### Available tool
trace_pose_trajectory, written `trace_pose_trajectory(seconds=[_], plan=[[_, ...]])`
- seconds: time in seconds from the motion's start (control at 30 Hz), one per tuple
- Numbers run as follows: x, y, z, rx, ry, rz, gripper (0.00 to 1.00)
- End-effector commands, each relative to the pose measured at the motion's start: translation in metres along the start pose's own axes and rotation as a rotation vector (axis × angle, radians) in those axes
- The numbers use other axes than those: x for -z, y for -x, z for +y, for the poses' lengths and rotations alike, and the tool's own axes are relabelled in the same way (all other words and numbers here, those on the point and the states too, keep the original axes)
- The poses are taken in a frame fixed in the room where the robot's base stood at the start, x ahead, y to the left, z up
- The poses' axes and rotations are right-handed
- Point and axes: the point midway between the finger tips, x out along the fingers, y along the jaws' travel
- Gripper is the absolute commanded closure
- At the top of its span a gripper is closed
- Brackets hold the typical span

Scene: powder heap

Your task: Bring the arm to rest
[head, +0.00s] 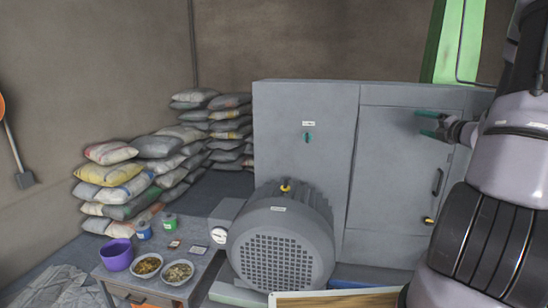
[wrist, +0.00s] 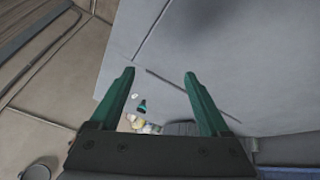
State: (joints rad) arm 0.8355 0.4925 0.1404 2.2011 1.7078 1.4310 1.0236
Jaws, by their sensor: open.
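My gripper (head: 421,124) is at the right of the head view, in front of the upper part of the grey cabinet door (head: 398,180). Its two teal fingers point left and stand apart with nothing between them. In the wrist view the open fingers (wrist: 160,74) frame a grey panel (wrist: 175,95). A small teal knob (wrist: 142,106) shows beyond them, apart from the fingers. I cannot tell how far the fingers are from the cabinet.
A large grey motor (head: 282,240) stands before the cabinet. A low table (head: 200,284) at the lower left bears a purple pot (head: 117,254), two bowls and small cans. Stacked sacks (head: 110,174) lie behind. A green post (head: 460,40) rises at the upper right.

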Motion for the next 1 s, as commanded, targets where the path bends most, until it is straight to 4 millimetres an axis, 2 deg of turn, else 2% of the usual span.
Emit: trace_pose_trajectory(seconds=[0.03, 0.13, 0.2, 0.33, 0.4, 0.5, 0.6, 0.7, 0.87, 0.9, 1.0], plan=[[0.025, -0.006, 0.036, -0.03, 0.13, 0.097, 0.2], [0.079, -0.006, 0.092, -0.093, 0.406, 0.29, 0.2], [0.118, 0.002, 0.128, -0.15, 0.618, 0.422, 0.2], [0.182, 0.033, 0.177, -0.276, 1.024, 0.639, 0.2], [0.211, 0.056, 0.196, -0.354, 1.249, 0.74, 0.2], [0.243, 0.091, 0.215, -0.475, 1.573, 0.863, 0.2], [0.264, 0.127, 0.228, -0.603, 1.904, 0.963, 0.2], [0.274, 0.162, 0.235, -0.735, 2.237, 1.036, 0.2], [0.272, 0.207, 0.242, -0.923, 2.736, 1.097, 0.2], [0.269, 0.216, 0.243, 0.929, -2.746, -1.069, 0.2], [0.263, 0.231, 0.246, 0.873, -2.581, -0.943, 0.2]])
